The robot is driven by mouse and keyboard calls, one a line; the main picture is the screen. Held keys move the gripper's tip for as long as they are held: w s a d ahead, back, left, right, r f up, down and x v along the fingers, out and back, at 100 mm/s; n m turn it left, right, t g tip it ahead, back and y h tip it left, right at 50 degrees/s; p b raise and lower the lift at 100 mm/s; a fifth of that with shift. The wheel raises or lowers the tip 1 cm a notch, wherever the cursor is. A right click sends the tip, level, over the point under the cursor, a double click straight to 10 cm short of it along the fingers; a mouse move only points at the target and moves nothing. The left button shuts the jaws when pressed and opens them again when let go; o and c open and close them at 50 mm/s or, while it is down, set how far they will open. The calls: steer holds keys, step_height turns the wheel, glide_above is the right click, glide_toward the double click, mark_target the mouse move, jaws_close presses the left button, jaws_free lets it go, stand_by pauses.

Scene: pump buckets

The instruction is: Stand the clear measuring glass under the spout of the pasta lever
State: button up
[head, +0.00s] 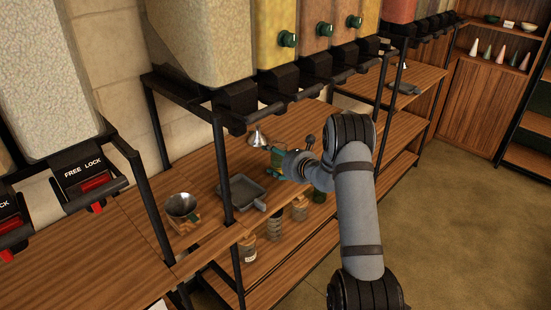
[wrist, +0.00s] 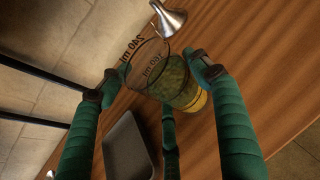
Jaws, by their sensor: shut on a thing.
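The clear measuring glass (wrist: 150,68) with dark "ml" markings is between the green fingers of my gripper (wrist: 148,85) in the wrist view. The fingers are shut on it; its lower part looks green and yellow, and I cannot tell whether that is contents. In the head view my gripper (head: 277,162) is over the wooden shelf, below the row of dispensers, and the glass is mostly hidden by it. Black dispenser levers (head: 285,90) stick out above and behind the gripper. No pasta label is readable, so I cannot tell which lever is the pasta one.
A silver funnel (head: 258,138) stands behind my gripper. A dark grey tray (head: 235,191) lies to its left. A metal bowl (head: 181,205) is further left, past a black post (head: 222,168). Several jars (head: 274,224) stand on the shelf below.

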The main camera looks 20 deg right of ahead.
steer(key=shift+f, duration=0.1)
steer(key=o, duration=1.6)
steer(key=shift+c, duration=0.2)
steer(key=shift+s+r, duration=0.1)
steer(key=shift+r, duration=0.1)
steer(key=b+v, duration=0.2)
steer(key=v, duration=0.9)
steer(key=shift+s, duration=0.35)
steer(key=shift+d+r, duration=0.1)
steer(key=shift+r, duration=0.05)
